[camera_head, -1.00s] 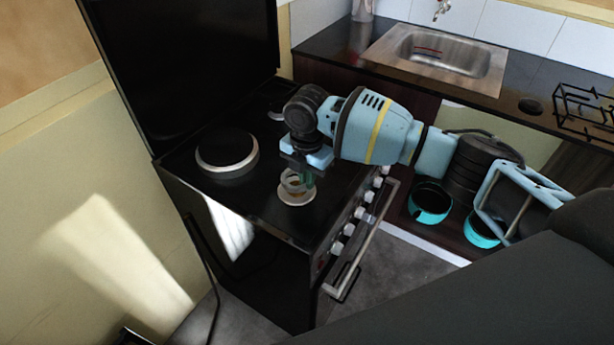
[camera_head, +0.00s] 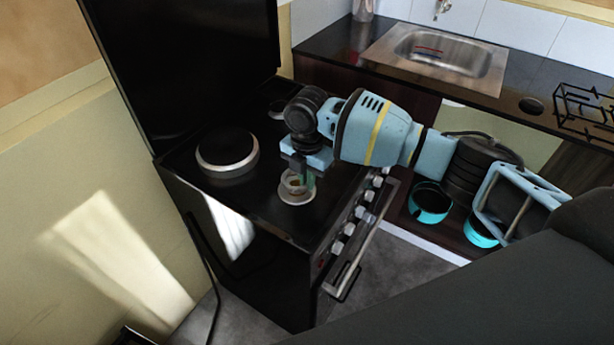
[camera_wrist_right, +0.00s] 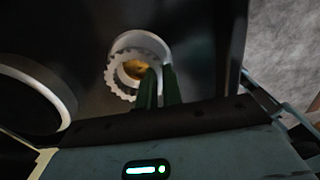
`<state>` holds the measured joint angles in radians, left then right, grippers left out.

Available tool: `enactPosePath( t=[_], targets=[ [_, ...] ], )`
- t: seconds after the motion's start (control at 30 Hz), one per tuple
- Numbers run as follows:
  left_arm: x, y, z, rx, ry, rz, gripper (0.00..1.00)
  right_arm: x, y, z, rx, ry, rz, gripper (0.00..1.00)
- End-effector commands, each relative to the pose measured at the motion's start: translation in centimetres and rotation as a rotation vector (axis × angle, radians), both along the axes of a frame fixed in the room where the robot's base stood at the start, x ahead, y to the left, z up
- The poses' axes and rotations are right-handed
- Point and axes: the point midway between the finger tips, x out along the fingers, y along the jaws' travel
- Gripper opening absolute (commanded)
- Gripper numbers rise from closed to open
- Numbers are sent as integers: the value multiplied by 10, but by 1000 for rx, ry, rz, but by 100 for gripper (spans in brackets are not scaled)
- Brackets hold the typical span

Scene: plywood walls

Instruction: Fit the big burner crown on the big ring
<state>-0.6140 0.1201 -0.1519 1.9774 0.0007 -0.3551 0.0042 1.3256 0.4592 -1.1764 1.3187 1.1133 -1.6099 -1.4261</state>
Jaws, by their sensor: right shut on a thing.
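The burner crown (camera_head: 291,184) is a pale toothed ring at the front right burner of the black stove. In the right wrist view the crown (camera_wrist_right: 117,84) shows its teeth around a brass-coloured centre. The pale ring (camera_head: 296,200) lies on the stove top just under the crown; I cannot tell whether the crown is fully seated or level. My right gripper (camera_head: 309,180) points down, its green fingers shut on the crown's wall. The fingers also show in the right wrist view (camera_wrist_right: 160,88), hiding part of the crown. My left gripper is not in view.
A larger burner with a silver rim (camera_head: 228,170) and black top stands to the left. The raised black stove lid (camera_head: 185,65) bounds the back. Stove knobs (camera_head: 349,229) line the front. A sink (camera_head: 440,60) and black pan grate (camera_head: 585,108) are on the counter.

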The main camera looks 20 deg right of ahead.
Motion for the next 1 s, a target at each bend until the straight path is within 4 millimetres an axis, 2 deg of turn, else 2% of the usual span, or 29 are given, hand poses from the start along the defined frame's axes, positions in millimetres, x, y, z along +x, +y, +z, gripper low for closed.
enactPosePath(
  t=[1.0],
  targets=[
    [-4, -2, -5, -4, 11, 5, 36, 0, 0, -13, 1, 0, 0, 0]
  ],
)
